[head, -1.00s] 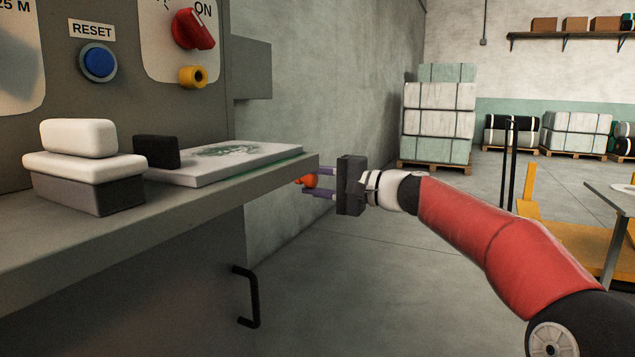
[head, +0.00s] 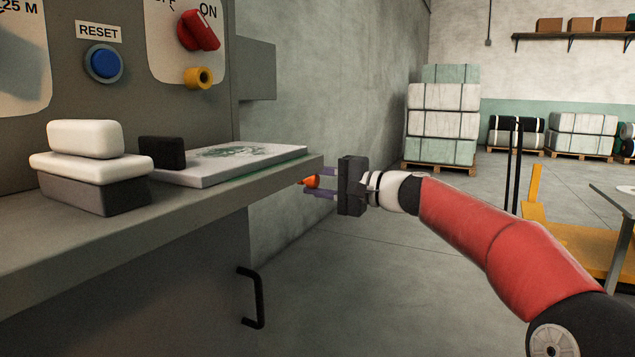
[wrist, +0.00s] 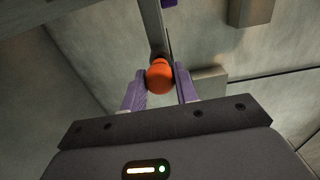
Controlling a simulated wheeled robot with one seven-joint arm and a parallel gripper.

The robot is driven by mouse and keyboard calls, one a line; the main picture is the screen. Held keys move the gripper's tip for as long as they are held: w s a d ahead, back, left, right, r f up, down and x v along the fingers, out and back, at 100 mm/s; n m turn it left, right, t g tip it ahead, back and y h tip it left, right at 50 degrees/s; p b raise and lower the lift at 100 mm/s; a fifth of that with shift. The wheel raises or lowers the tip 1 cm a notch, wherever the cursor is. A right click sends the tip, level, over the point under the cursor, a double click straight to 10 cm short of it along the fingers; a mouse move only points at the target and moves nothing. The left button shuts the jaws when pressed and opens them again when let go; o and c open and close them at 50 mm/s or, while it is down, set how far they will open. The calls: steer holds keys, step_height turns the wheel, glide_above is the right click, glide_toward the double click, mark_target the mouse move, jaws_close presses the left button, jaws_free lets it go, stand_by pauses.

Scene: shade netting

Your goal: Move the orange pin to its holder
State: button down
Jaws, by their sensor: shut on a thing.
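The orange pin (head: 312,182) is between the purple fingers of my gripper (head: 318,183), just off the right end of the grey shelf. In the wrist view the pin's round orange head (wrist: 159,77) sits between the two fingertips (wrist: 160,88). My gripper is shut on it. The rest of the pin is mostly hidden. A yellow round socket (head: 199,78) with a dark hole is on the grey panel, below the red switch (head: 199,31); I cannot tell for certain whether it is the holder.
The grey shelf (head: 150,215) carries a white-and-grey block stack (head: 85,165), a black block (head: 162,152) and a flat printed pad (head: 240,162). A black handle (head: 256,298) sticks out below. Open floor lies right of the shelf.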

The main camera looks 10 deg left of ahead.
steer(key=shift+w+a, duration=0.1)
steer(key=shift+a, duration=0.15)
steer(key=shift+w+a, duration=0.1)
steer(key=shift+a, duration=0.25)
steer(key=shift+a, duration=0.15)
steer(key=c, duration=1)
jaws_free()
